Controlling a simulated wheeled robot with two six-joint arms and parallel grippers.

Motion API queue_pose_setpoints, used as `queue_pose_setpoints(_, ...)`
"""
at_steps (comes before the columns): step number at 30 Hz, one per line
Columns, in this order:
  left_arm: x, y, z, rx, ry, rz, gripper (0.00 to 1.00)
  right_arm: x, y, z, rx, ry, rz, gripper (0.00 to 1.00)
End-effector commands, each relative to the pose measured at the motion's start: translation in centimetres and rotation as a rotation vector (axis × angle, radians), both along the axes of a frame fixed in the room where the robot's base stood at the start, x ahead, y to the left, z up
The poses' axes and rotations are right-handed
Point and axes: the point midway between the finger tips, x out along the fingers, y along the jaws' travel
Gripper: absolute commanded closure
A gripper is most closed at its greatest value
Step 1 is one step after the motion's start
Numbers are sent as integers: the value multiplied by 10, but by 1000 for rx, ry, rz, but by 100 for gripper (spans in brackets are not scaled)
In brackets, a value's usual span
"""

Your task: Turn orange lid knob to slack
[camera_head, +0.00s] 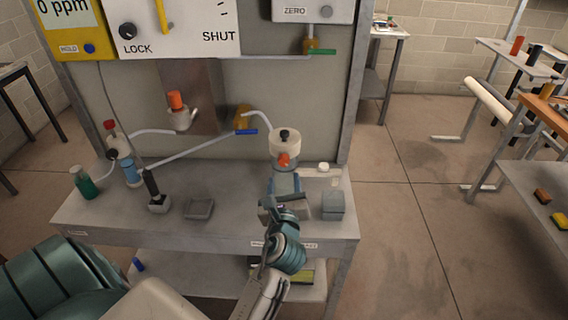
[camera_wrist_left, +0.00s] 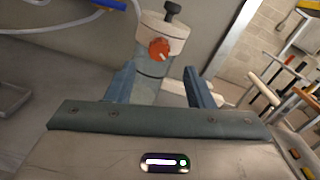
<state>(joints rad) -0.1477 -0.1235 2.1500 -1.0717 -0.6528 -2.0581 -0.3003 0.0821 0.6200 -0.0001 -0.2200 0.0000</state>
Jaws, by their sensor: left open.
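The orange lid knob (camera_head: 284,160) sits on the front of a white lid (camera_head: 287,144) with a black knob on top. The lid caps a grey-blue canister at the right side of the bench. In the left wrist view the orange knob (camera_wrist_left: 160,49) is ahead of my left gripper (camera_wrist_left: 158,75), slightly above the line between its fingertips. The canister's body (camera_wrist_left: 152,88) shows between the two blue-grey fingers. My left gripper (camera_head: 284,196) is open and empty, in front of and below the knob, apart from it. My right gripper is not in view.
The grey bench (camera_head: 110,215) holds a green bottle (camera_head: 84,182), a black-handled device (camera_head: 155,193), a small grey tray (camera_head: 199,208) and a grey block (camera_head: 333,204). A pipe with a blue handle (camera_head: 246,132) runs behind. The bench's post (camera_head: 352,85) stands right of the canister.

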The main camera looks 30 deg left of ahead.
Motion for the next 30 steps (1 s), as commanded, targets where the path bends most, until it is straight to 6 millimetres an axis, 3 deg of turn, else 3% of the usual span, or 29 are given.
queue_pose_setpoints(6, 35, 24, 3, 4, 0, 1, 52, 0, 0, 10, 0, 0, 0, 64)
queue_pose_setpoints(12, 55, 37, 1, 0, 0, 0, 52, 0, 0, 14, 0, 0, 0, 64)
queue_pose_setpoints(23, 60, 41, 0, -3, 1, 0, 52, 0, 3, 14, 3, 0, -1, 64)
queue_pose_setpoints(24, 60, 41, 0, -3, 1, 0, 54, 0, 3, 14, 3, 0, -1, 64)
queue_pose_setpoints(30, 60, 41, 0, -3, 1, 0, 93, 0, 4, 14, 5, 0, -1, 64)
